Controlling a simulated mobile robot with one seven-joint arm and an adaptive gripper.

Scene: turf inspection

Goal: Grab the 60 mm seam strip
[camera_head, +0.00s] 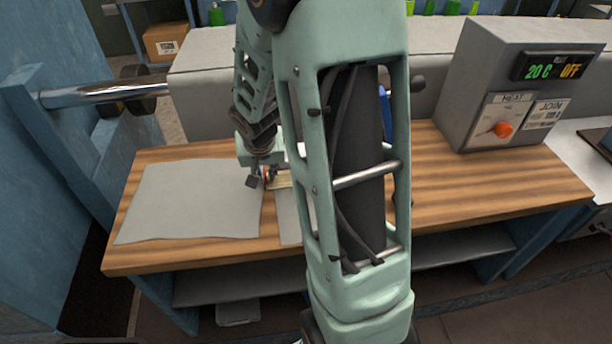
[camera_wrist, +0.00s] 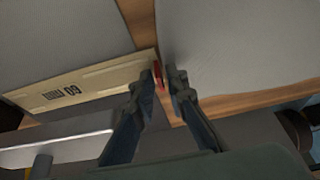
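A tan strip (camera_wrist: 90,88) with a red end (camera_wrist: 158,76) lies on the bench in the wrist view. Its dark mark reads "09", which is "60" upside down. Its left part continues out toward the picture edge. My gripper (camera_wrist: 162,78) is over the red end, its two fingertips apart with a narrow gap. The left finger covers part of the strip. I cannot tell whether either finger touches it. In the head view my gripper (camera_head: 256,178) is low over the bench beside the tan strip (camera_head: 279,179), mostly hidden behind my arm.
Grey sheets lie on both sides of the strip; the large left one (camera_head: 190,200) covers the left of the wooden bench (camera_head: 465,185). A grey heater box (camera_head: 480,100) showing 20 C and OFF stands at the right. A metal roller bar (camera_head: 105,92) is at the left.

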